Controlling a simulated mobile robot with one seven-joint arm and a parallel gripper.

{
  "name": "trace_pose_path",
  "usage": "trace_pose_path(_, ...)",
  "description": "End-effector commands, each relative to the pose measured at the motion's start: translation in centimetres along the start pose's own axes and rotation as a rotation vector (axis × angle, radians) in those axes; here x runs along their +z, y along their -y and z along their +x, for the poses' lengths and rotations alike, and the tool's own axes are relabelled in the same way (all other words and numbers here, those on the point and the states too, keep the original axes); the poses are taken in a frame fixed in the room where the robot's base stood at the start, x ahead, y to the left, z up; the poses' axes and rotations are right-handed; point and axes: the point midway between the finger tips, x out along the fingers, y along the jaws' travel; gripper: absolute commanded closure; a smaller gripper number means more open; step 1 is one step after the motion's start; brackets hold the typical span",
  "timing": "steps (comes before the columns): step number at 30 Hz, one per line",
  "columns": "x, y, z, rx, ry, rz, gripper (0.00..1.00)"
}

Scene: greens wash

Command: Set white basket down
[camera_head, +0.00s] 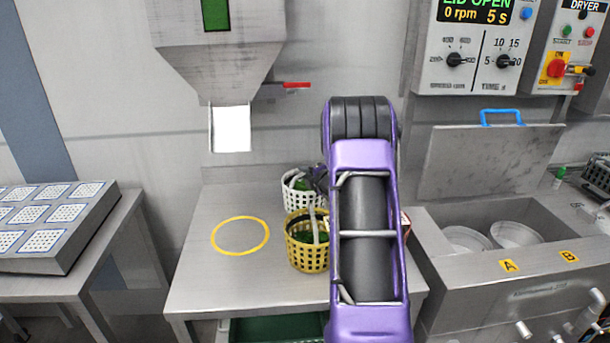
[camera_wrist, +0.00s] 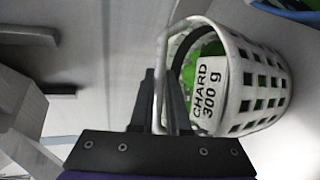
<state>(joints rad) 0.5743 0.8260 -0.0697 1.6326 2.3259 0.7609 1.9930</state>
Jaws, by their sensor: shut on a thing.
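The white basket (camera_head: 288,198) shows in the head view at the back of the steel table, behind a yellow basket and partly hidden by it and my arm. It holds green leaves. In the wrist view the white basket (camera_wrist: 278,82) has a label reading "CHARD 300 g". My gripper (camera_head: 318,178) is mostly hidden by my arm in the head view. In the wrist view my gripper (camera_wrist: 160,100) is shut on the basket's white handle. I cannot tell whether the basket touches the table.
The yellow basket (camera_head: 307,256) with greens stands in front. A yellow ring (camera_head: 213,236) marks clear table at left. A chute (camera_head: 232,130) hangs above the table's back. A red-edged thing (camera_head: 406,224) is mostly hidden by my arm. A washer (camera_head: 480,275) stands right.

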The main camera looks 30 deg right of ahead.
Motion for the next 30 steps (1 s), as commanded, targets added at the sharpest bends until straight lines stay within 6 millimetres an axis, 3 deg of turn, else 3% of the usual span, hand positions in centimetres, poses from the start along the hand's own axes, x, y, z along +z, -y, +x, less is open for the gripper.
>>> trace_pose_path(9, 0.1, 0.0, 0.1, 0.006, 0.001, -0.001, 1.0)
trace_pose_path(10, 0.0, 0.2, 0.1, 0.002, 0.001, 0.0, 0.84)
trace_pose_path(15, 0.0, 0.1, 0.1, 0.002, 0.001, 0.0, 0.56)
trace_pose_path(25, 0.1, -0.4, -0.1, 0.001, 0.001, -0.001, 0.56)
trace_pose_path(30, 0.2, -0.2, -2.6, 0.0, 0.004, 0.001, 0.56)
